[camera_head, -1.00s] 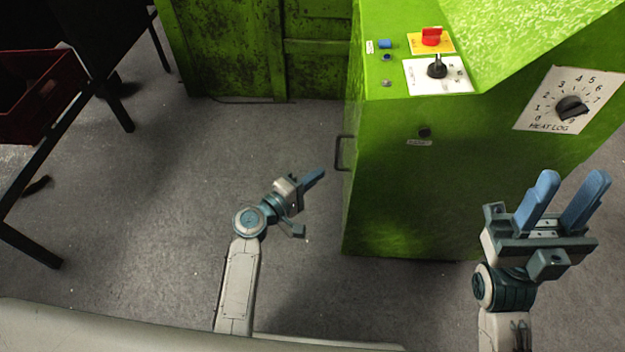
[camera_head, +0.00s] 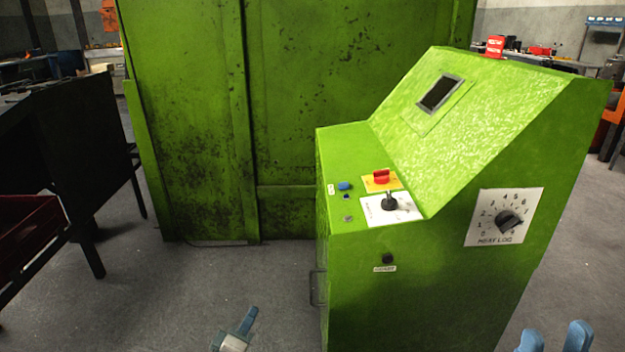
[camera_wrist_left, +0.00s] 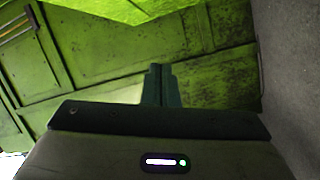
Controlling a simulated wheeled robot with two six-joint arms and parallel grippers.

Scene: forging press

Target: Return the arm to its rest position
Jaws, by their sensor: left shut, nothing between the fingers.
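My left gripper (camera_head: 247,322) shows at the bottom of the head view, left of the green control console (camera_head: 365,290). Its blue fingers are together with nothing between them, and it is apart from the console. In the left wrist view the closed fingers (camera_wrist_left: 157,75) point towards green panels. My right gripper (camera_head: 556,340) shows only as two blue fingertips at the bottom right edge of the head view. They stand apart with a gap between them. The rest of both arms is out of the head view.
The console carries a red switch (camera_head: 381,177), a black selector (camera_head: 390,202), a blue button (camera_head: 344,186) and a numbered dial (camera_head: 509,220). A large green press body (camera_head: 190,120) stands behind. A dark table with a red crate (camera_head: 62,222) is at left. Grey floor (camera_head: 200,280) is clear between.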

